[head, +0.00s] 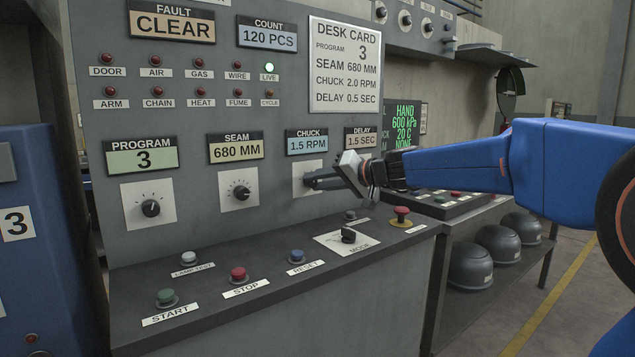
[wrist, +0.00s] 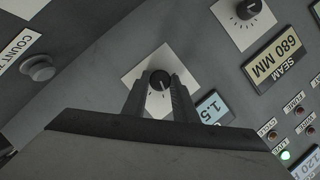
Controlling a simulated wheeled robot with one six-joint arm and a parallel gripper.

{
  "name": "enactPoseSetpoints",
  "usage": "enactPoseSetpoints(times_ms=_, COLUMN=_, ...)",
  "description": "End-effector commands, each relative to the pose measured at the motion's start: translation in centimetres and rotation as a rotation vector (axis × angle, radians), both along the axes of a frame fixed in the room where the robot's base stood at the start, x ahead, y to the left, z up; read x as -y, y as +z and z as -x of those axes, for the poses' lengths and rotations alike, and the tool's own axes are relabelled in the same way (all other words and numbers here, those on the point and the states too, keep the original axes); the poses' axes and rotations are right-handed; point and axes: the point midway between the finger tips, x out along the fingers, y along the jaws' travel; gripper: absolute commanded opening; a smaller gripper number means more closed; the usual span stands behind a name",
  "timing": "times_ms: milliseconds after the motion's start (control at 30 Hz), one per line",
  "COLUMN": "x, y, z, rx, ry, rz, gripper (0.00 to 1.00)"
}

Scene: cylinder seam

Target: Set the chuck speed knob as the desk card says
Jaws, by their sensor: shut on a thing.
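The desk card (head: 346,65) on the panel reads program 3, seam 680 mm, chuck 2.0 rpm, delay 0.5 sec. The chuck display (head: 306,142) reads 1.5 RPM and shows partly in the wrist view (wrist: 211,106). The chuck knob (wrist: 159,80) is black, on a white plate (head: 300,188) below its display. My gripper (head: 312,180) reaches in from the right and is shut on the chuck knob, with one finger on each side in the wrist view (wrist: 160,88). In the head view my fingers hide the knob.
The seam knob (head: 241,193) sits left, under 680 MM, and the program knob (head: 151,208) further left. The delay display (head: 361,138) reads 1.5 SEC; its knob is hidden by my gripper. Buttons and a mode switch (head: 348,235) sit on the ledge below.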

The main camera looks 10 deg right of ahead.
Motion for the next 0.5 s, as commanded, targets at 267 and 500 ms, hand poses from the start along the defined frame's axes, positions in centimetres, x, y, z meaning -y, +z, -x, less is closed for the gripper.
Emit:
enactPoseSetpoints(times_ms=267, x=0.19, y=-0.39, z=-0.10, rx=-0.134, ry=-0.001, rz=-0.226, gripper=0.03)
enactPoseSetpoints(times_ms=500, x=0.21, y=-0.57, z=-0.11, rx=-0.247, ry=0.000, rz=-0.424, gripper=0.03)
